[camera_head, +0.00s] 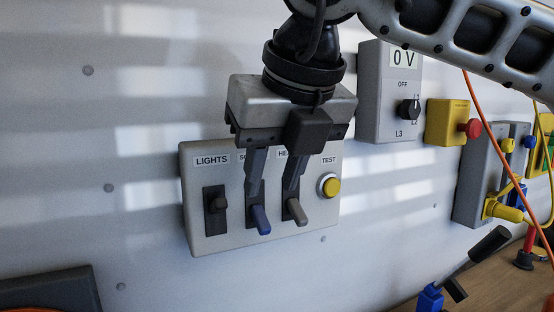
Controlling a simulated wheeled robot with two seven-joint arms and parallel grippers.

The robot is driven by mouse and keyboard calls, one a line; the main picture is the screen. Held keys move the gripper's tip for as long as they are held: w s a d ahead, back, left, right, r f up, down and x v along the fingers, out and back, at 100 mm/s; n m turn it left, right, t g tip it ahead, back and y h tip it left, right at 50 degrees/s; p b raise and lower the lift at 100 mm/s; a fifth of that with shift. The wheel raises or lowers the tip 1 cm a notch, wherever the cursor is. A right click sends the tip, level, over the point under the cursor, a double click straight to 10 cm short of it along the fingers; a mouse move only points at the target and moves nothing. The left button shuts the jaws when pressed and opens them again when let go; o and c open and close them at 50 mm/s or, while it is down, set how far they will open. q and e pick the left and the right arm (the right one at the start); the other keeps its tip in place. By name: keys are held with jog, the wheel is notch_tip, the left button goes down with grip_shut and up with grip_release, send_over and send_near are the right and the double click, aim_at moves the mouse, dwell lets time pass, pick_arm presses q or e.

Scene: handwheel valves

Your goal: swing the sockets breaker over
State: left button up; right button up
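A grey breaker panel (260,241) on the wall carries labels LIGHTS and TEST; two labels between them are mostly hidden by my gripper. The blue-handled lever (261,219), second from the left under a label starting with S, is taken as the sockets breaker; its handle points downward. My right gripper (274,194) comes from above with its two fingers apart, one over the blue lever, the other over the grey lever (297,212). Nothing shows between the fingers. I cannot tell whether they touch the levers. My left gripper is not in view.
A grey dial box (389,96) reading 0 V, a red button on a yellow box (447,122) and cables are further right. The wall left is clear.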

aim_at(262, 216)
jog(key=b+x, duration=0.1)
jog(key=x, duration=0.5)
jog(key=shift+w+f, duration=0.25)
jog(key=shift+f, duration=0.1)
jog(key=shift+f+b, duration=0.1)
jog(key=shift+b, duration=0.25)
jog(key=c, duration=0.7)
